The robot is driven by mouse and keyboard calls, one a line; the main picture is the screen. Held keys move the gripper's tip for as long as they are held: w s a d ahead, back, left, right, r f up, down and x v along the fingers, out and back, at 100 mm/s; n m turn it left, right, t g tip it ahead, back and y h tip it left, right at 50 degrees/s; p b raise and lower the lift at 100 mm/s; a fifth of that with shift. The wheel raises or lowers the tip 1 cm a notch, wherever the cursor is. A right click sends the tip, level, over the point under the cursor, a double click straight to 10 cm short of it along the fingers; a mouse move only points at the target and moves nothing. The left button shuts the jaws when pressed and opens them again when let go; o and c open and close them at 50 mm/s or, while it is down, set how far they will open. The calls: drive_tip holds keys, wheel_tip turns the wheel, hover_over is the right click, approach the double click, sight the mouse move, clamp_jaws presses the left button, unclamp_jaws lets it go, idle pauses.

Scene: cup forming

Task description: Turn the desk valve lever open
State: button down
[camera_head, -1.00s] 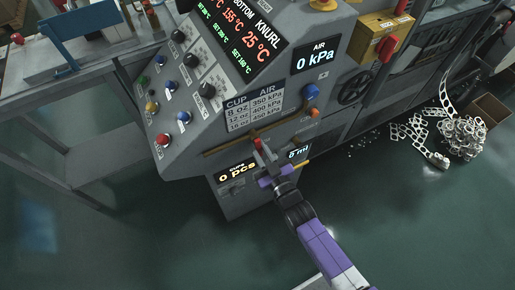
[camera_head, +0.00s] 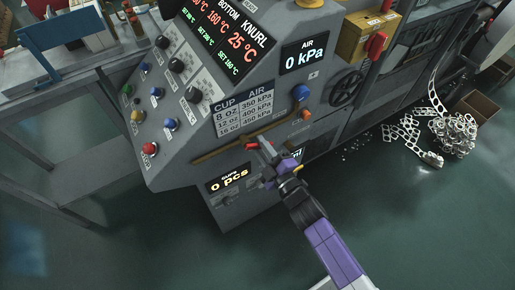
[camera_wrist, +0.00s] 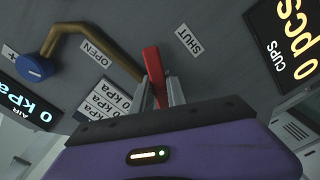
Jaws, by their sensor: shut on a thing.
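The desk valve lever is a red handle on the sloping grey machine panel; it shows in the head view (camera_head: 251,146) beside the brass pipe (camera_head: 215,150). In the wrist view the red lever (camera_wrist: 152,68) stands between the OPEN label (camera_wrist: 95,52) on the left and the SHUT label (camera_wrist: 188,39) on the right. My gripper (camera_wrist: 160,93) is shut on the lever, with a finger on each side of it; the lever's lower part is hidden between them. In the head view my gripper (camera_head: 264,149) reaches the panel from the lower right.
The AIR display (camera_head: 305,55) reads 0 kPa. A blue knob (camera_head: 301,93) and an orange knob (camera_head: 306,114) sit above right of my gripper. The CUPS display (camera_head: 228,180) is below left. Scrap strips (camera_head: 452,135) lie on the floor at right.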

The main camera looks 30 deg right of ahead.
drive_tip(key=n, duration=0.1)
drive_tip(key=r+n, duration=0.1)
drive_tip(key=n, duration=0.1)
drive_tip(key=shift+d+n, duration=0.2)
drive_tip(key=shift+n, duration=0.1)
drive_tip(key=shift+r+n+b, duration=0.35)
drive_tip(key=shift+r+n, duration=0.2)
drive_tip(key=shift+n, duration=0.75)
drive_tip(key=c, duration=1.3)
unclamp_jaws()
drive_tip(key=shift+s+d, duration=0.1)
drive_tip(key=s+b, duration=0.1)
drive_tip(key=s, duration=0.6)
drive_tip(key=shift+s+b, duration=0.3)
drive_tip(key=shift+b, duration=0.05)
